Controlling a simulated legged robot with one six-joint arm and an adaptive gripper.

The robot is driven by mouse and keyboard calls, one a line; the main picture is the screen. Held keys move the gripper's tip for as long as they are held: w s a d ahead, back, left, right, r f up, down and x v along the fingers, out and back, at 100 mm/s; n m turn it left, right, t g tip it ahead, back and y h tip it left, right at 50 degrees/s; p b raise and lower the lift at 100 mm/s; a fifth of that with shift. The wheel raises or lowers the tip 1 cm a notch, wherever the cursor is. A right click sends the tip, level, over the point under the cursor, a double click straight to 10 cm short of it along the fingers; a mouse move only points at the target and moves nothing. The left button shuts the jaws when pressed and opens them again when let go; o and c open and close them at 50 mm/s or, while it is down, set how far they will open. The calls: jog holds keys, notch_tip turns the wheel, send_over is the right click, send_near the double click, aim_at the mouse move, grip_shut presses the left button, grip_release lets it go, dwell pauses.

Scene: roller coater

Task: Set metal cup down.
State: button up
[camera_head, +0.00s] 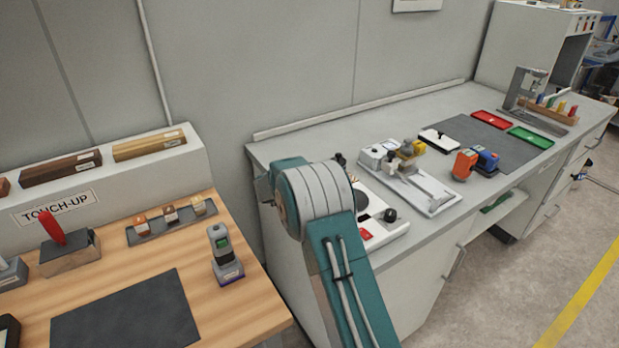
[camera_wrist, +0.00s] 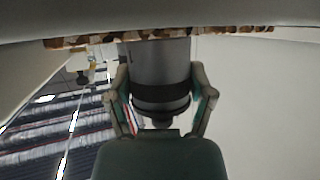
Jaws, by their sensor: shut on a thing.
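The metal cup (camera_wrist: 158,62) shows in the middle of the wrist view as a grey cylinder with a dark band around it. My gripper (camera_wrist: 160,88) has one finger on each side of the cup and is shut on it. In the head view, my teal and white arm reaches over the grey bench (camera_head: 300,138), and I cannot make out the gripper or the cup there. What lies under the cup is not clear.
On the bench are a white device with a red patch (camera_head: 366,234), a white tray unit (camera_head: 425,190), an orange tool (camera_head: 464,165), a dark mat (camera_head: 470,135), a red tray (camera_head: 489,119) and a green tray (camera_head: 530,137). A wooden touch-up table (camera_head: 235,310) stands left.

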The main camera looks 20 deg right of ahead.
jog(key=shift+f, duration=0.1)
jog(key=o, duration=1.3)
